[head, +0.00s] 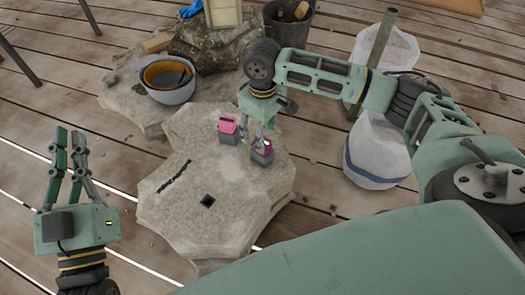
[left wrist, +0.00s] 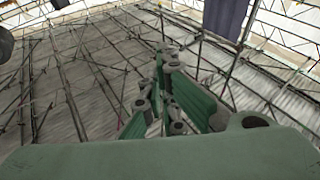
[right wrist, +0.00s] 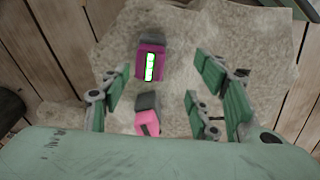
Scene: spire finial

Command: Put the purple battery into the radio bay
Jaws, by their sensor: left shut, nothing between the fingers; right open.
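The purple battery (head: 262,151), dark at one end, stands on the pale stone slab (head: 245,205). In the right wrist view the purple battery (right wrist: 151,62) shows a lit green and white gauge. My right gripper (head: 260,130) is above the slab close to it. It is open, with its fingers (right wrist: 160,85) apart and nothing held. A pink battery (head: 228,127) stands close by; it also shows in the right wrist view (right wrist: 148,122). My left gripper (head: 68,145) is shut and empty, pointing up, left of the slab. I cannot tell which thing is the radio bay.
A black bucket (head: 287,20) and white sacks (head: 378,150) stand beyond my right arm. Bare plank floor lies left of the slab.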

